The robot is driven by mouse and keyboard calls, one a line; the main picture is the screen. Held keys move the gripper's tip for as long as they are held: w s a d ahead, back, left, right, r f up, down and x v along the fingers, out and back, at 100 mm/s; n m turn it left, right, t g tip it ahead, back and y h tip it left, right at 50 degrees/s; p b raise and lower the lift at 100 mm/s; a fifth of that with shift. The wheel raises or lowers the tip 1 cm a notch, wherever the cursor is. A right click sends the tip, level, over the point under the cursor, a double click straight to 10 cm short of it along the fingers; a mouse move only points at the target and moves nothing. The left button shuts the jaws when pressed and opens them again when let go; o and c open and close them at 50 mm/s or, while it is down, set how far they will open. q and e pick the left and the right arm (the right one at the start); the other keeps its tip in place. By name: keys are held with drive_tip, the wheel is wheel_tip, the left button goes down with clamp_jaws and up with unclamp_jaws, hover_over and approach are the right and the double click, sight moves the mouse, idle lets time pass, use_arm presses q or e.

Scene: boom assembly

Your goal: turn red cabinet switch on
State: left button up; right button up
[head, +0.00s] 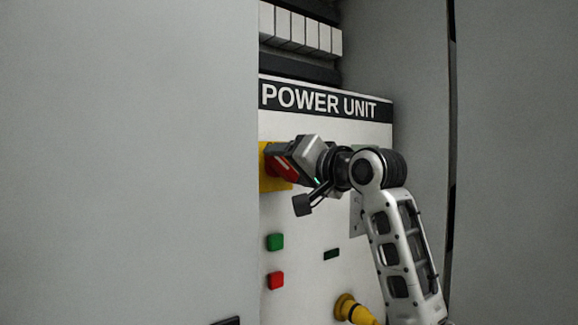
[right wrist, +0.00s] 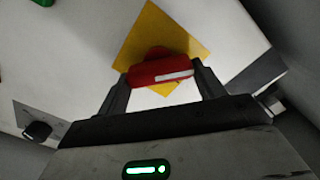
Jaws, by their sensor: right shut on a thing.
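The red switch (head: 284,167) sits on a yellow plate (head: 267,181) on the panel marked POWER UNIT, just below that label. In the right wrist view the red handle (right wrist: 160,72) has a white stripe, and the yellow plate (right wrist: 150,33) shows behind it. My right gripper (head: 290,166) is at the switch, its two fingers on either side of the handle, shut on it, as the right wrist view (right wrist: 163,82) shows. The gripper hides part of the switch in the head view. My left gripper is not in view.
Below the switch are a green button (head: 275,242) and a red button (head: 276,281). A yellow connector (head: 352,309) sticks out low on the panel. A black knob (right wrist: 39,130) shows in the right wrist view. Grey cabinet surfaces (head: 130,160) flank the panel.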

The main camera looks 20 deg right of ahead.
drive_tip(key=m, duration=0.5)
drive_tip(key=shift+f+m, duration=0.1)
drive_tip(key=shift+m, duration=0.2)
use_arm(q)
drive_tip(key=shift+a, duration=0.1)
use_arm(e)
drive_tip(key=shift+d+f+m, duration=0.1)
drive_tip(key=shift+f+m, duration=0.05)
drive_tip(key=shift+m, duration=1.95)
drive_tip(key=o, duration=1)
drive_tip(key=shift+s+d, duration=0.1)
drive_tip(key=shift+s, duration=0.1)
use_arm(q)
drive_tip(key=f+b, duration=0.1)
drive_tip(key=b, duration=0.1)
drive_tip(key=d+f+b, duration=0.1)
drive_tip(key=b, duration=0.1)
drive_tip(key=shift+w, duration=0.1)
use_arm(e)
drive_tip(key=v, duration=1.5)
drive_tip(key=shift+s+d, duration=0.1)
drive_tip(key=shift+s, duration=0.15)
